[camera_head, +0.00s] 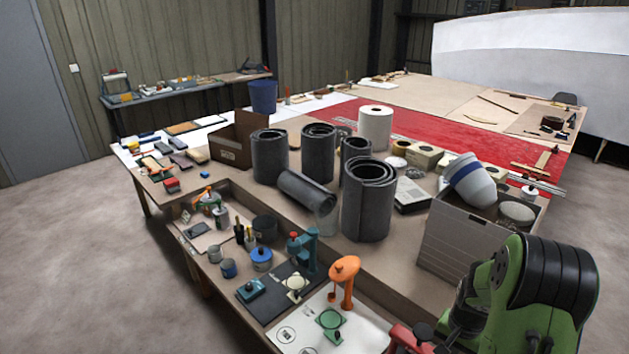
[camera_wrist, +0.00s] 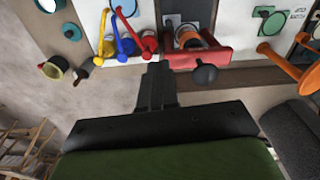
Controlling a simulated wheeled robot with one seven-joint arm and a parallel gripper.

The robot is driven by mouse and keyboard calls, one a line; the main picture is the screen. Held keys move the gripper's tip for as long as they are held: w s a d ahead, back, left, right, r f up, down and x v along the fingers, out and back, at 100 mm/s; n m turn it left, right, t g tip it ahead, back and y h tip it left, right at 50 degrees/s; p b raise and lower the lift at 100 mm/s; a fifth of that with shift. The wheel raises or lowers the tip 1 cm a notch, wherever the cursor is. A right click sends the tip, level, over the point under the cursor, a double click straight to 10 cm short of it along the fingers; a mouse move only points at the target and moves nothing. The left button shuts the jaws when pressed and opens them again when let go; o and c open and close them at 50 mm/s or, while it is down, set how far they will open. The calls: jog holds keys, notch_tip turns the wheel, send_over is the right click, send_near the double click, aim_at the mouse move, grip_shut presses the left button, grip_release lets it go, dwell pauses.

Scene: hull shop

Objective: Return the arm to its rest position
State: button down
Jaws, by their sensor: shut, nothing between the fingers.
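My gripper (camera_wrist: 157,72) is in the wrist view, with its black fingers together and nothing held between them. The fingertips appear beside a red clamp-like tool (camera_wrist: 208,58) on the worktable; I cannot tell whether they touch it. In the head view my green and black arm (camera_head: 540,300) stands bent at the lower right, in front of the table's right end. The fingers are not clearly seen there.
An orange tool (camera_head: 345,275) and a teal press (camera_head: 305,250) stand on the near ledge. A grey crate (camera_head: 462,245) holding a white-and-blue container is close to my arm. Open floor (camera_head: 80,260) lies at left.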

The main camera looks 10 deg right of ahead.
jog(key=s+a+r+n+t+h+b, duration=0.1)
jog(key=a+r+n, duration=0.1)
jog(key=a+r, duration=0.45)
jog(key=s+a+r+n+t, duration=0.15)
jog(key=a+r, duration=0.25)
jog(key=r, duration=0.5)
jog(key=s+a+r+n+t+b, duration=0.1)
jog(key=s+a+r+n, duration=0.2)
jog(key=s+a, duration=0.2)
jog(key=s+a+r+n+t+y+b, duration=0.1)
jog(key=s+a+r+n+t, duration=0.1)
jog(key=s+a, duration=0.3)
jog(key=s+r+n, duration=0.1)
jog(key=s, duration=0.3)
jog(key=shift+s+a, duration=0.3)
jog(key=shift+s, duration=0.05)
